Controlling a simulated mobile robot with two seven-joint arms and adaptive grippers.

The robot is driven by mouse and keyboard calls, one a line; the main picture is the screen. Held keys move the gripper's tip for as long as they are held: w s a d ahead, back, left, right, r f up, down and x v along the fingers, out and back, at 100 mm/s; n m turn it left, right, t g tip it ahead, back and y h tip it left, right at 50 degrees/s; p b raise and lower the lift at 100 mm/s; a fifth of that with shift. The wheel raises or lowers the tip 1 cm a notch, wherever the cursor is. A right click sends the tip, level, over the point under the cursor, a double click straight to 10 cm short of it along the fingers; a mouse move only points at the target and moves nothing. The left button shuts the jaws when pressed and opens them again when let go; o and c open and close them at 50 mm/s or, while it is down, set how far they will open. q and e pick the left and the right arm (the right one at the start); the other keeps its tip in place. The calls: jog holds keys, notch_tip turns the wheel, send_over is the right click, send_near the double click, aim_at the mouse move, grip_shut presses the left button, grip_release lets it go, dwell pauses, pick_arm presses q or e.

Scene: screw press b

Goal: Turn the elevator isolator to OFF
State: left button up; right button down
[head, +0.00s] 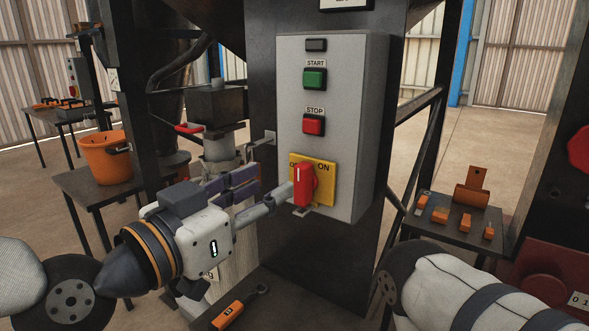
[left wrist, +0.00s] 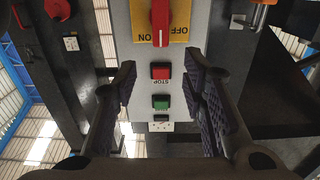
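The elevator isolator is a red rotary handle (head: 303,186) on a yellow plate (head: 325,166), low on a grey control panel (head: 345,120). The handle is about upright; its white mark points up between the two labels. ON is to its right; OFF is to its left and partly hidden. In the left wrist view the handle (left wrist: 160,22) appears upside down at the top edge. My left gripper (head: 272,184) is just left of the handle, one finger close to it; I cannot tell whether they touch. Its fingers (left wrist: 160,85) are apart with nothing between them. My right gripper is out of view.
Above the isolator are a red STOP button (head: 314,124) and a green START button (head: 314,79). A table with an orange bucket (head: 107,157) is at left. A small table with orange parts (head: 472,190) is at right. An orange-handled tool (head: 228,315) lies below.

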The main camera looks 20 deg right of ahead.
aim_at(299, 168)
pick_arm(q)
jog(key=x, duration=0.8)
jog(key=shift+w+d+f, duration=0.1)
jog(key=shift+w+d, duration=0.15)
grip_shut()
